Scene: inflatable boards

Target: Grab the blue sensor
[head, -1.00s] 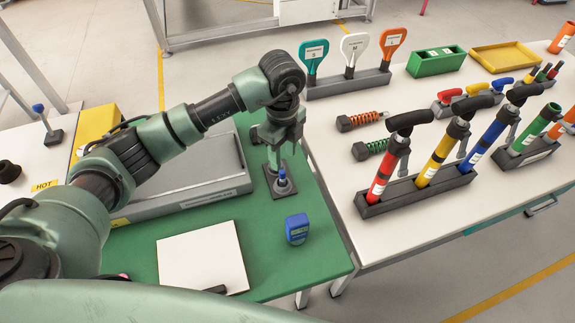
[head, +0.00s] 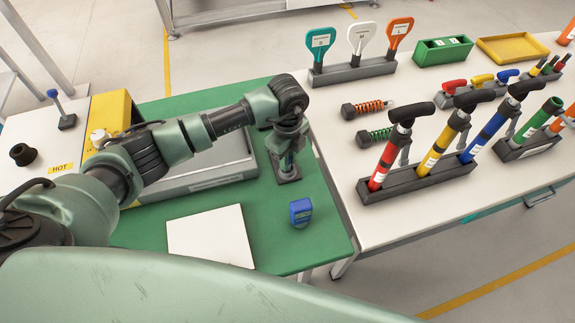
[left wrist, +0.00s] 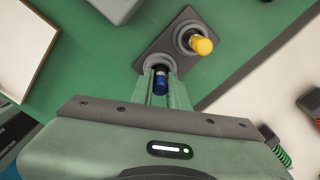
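A slim blue-topped piece (left wrist: 161,80) stands in a dark mount plate on the green mat. It sits between the fingers of my left gripper (left wrist: 160,88) in the left wrist view. I cannot tell whether the fingers press on it. In the head view my left gripper (head: 287,150) points down over the dark plate (head: 284,172) and mostly hides the piece. A yellow-topped piece (left wrist: 201,45) stands beside it on the same plate. A separate blue boxy device (head: 300,212) stands on the mat, apart from the gripper. My right gripper is not in view.
A white panel (head: 211,236) lies on the green mat (head: 285,252). A grey tray (head: 215,183) lies left of the gripper. The white table (head: 345,190) at right holds a rack of pumps (head: 420,182), springs and paddles.

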